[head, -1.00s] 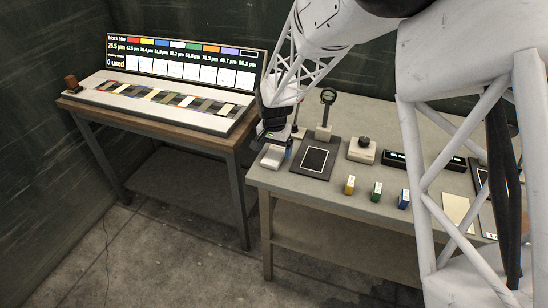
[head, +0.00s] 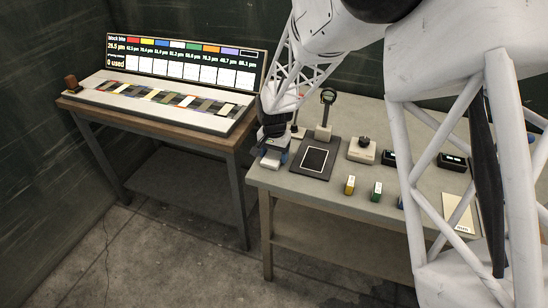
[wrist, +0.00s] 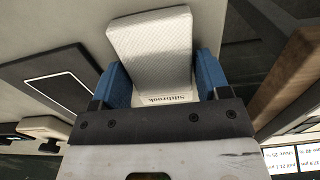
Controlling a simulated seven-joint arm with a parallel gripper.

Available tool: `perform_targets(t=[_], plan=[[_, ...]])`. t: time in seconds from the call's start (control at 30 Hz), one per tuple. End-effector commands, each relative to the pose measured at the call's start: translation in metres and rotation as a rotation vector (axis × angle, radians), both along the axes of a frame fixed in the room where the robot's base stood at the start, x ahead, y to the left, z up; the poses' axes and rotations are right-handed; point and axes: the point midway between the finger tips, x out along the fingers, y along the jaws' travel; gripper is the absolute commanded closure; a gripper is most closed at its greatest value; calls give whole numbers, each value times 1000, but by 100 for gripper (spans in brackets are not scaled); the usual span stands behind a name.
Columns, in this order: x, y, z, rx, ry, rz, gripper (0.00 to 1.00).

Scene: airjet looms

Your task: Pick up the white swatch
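The white swatch (head: 270,163) stands at the near left corner of the right-hand table, below my gripper (head: 273,153). In the wrist view the white swatch (wrist: 152,45) is a pale, finely woven block with a printed label at its lower end. The blue fingers of my gripper (wrist: 161,82) stand on both sides of it. The fingers look very close to its sides; I cannot tell whether they press on it.
A dark pad with a white-outlined panel (head: 331,147) lies just right of the swatch. A yellow block (head: 349,185) and a green block (head: 376,191) stand along the front edge. A magnifier stand (head: 324,130) rises behind. The lit colour board (head: 180,62) stands on the left table.

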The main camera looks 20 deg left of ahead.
Motion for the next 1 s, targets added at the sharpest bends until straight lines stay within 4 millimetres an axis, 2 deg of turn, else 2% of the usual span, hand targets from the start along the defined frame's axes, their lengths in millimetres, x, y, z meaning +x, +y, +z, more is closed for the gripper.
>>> perform_targets(t=[0.03,0.17,0.2,0.57,0.77,0.9,1.0], plan=[[0,0,0,0,0,0,39],[0,0,0,0,0,0,58],[0,0,0,0,0,0,61],[0,0,3,0,0,0,61],[0,0,18,2,-2,0,61],[0,0,36,2,-2,0,61],[-9,-6,37,0,0,0,61]])
